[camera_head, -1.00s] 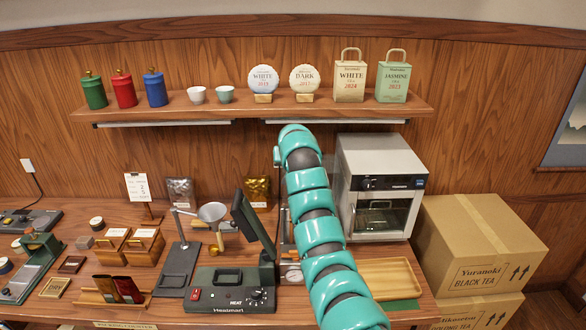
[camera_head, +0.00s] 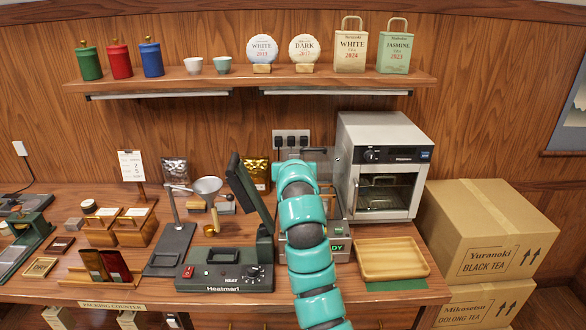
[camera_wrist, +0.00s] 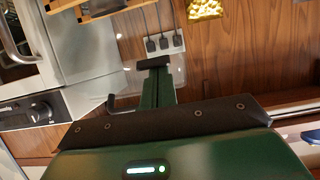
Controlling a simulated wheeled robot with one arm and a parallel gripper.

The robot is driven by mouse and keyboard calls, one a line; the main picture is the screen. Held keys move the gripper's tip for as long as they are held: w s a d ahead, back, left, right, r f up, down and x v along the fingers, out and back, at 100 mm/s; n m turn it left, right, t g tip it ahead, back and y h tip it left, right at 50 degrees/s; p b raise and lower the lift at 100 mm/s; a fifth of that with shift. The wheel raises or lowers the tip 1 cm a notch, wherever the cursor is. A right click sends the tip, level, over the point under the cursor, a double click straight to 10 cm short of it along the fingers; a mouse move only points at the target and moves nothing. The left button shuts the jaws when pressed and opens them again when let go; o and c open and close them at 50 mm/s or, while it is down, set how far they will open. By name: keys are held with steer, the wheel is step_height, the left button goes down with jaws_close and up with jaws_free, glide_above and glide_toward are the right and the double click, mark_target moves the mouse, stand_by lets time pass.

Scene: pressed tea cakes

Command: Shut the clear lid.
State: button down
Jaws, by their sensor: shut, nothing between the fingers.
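The clear lid (camera_head: 326,168) stands raised at the back of a squat machine (camera_head: 342,257), with its dark handle (camera_head: 316,151) at the top. My arm covers the machine's left part and much of the lid. In the wrist view, my gripper (camera_wrist: 155,63) is shut and empty, its dark tips in front of the wall. In the head view my fingers are hidden behind my own wrist.
A grey oven (camera_head: 380,170) stands close right of the lid. A heat sealer's raised dark arm (camera_head: 250,195) stands close left. Wall plugs (camera_head: 291,142) are behind, below a loaded shelf (camera_head: 180,84). A wooden tray (camera_head: 425,262) lies at the front right.

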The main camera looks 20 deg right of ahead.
steer(key=s+f+t+b, duration=0.1)
steer(key=f+b, duration=0.1)
steer(key=b, duration=0.1)
steer(key=s+a+f+t+b, duration=0.1)
steer(key=s+f+b, duration=0.1)
steer(key=f, duration=0.1)
steer(key=s+f+t+h+b, duration=0.1)
steer(key=f+t+b, duration=0.1)
steer(key=b, duration=0.1)
steer(key=shift+s+a+f+b, duration=0.2)
steer(key=shift+s+f+b, duration=0.1)
steer(key=shift+f, duration=0.1)
steer(key=f+b, duration=0.1)
steer(key=s+f+t+b, duration=0.1)
steer(key=b, duration=0.1)
steer(key=shift+a+h, duration=0.1)
steer(key=shift+h, duration=0.2)
steer(key=shift+s, duration=0.1)
